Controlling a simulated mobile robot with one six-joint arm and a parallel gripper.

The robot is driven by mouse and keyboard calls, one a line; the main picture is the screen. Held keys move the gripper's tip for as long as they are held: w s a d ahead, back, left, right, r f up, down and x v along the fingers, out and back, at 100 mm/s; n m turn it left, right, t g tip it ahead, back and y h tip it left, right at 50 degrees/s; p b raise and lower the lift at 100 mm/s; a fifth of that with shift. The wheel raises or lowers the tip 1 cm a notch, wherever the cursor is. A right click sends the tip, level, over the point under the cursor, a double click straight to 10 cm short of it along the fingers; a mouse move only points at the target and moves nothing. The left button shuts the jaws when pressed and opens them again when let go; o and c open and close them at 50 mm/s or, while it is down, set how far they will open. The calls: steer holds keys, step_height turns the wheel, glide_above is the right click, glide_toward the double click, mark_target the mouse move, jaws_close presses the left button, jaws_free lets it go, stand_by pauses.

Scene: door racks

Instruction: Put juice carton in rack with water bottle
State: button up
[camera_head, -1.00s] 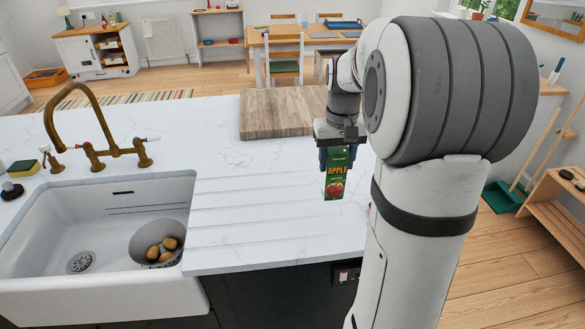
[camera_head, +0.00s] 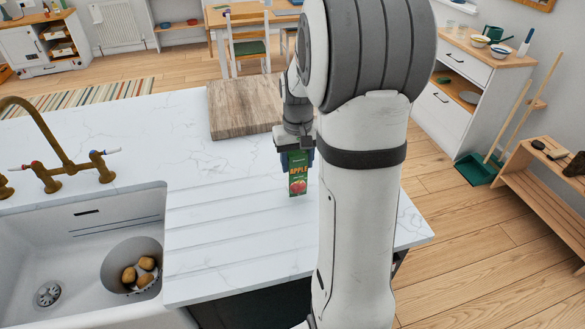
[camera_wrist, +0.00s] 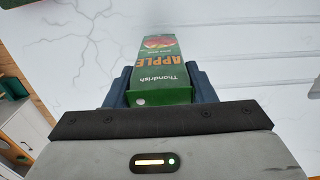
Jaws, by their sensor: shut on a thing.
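The juice carton (camera_head: 298,177) is green with the word APPLE and a red apple picture. My gripper (camera_head: 296,160) is shut on it near its top and holds it upright over the white marble counter. In the wrist view the carton (camera_wrist: 162,68) sits between the blue fingers of my gripper (camera_wrist: 160,85). I cannot tell whether its base touches the counter. No water bottle is visible, and I cannot tell which rack holds one.
A wooden board (camera_head: 243,108) lies on the counter (camera_head: 210,185) behind the carton. A sink (camera_head: 85,230) with a bowl of potatoes is at left.

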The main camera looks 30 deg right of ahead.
steer(key=shift+s+d+f, duration=0.1)
steer(key=shift+f, duration=1.2)
steer(key=o, duration=1.2)
step_height(320, 180, up, 11)
steer(key=shift+f+b, duration=0.1)
steer(key=shift+b, duration=0.35)
steer(key=shift+s+r, duration=0.1)
steer(key=shift+r, duration=0.55)
steer(key=s+a+t, duration=0.1)
steer(key=s+a, duration=0.3)
steer(key=s, duration=0.2)
steer(key=s+a+f+n+t, duration=0.1)
steer(key=s+a, duration=0.4)
steer(key=s, duration=0.1)
steer(key=s+a+n+t, duration=0.1)
steer(key=s+a, duration=0.4)
steer(key=s, duration=0.1)
steer(key=shift+a+f, duration=0.15)
steer(key=shift+f, duration=0.15)
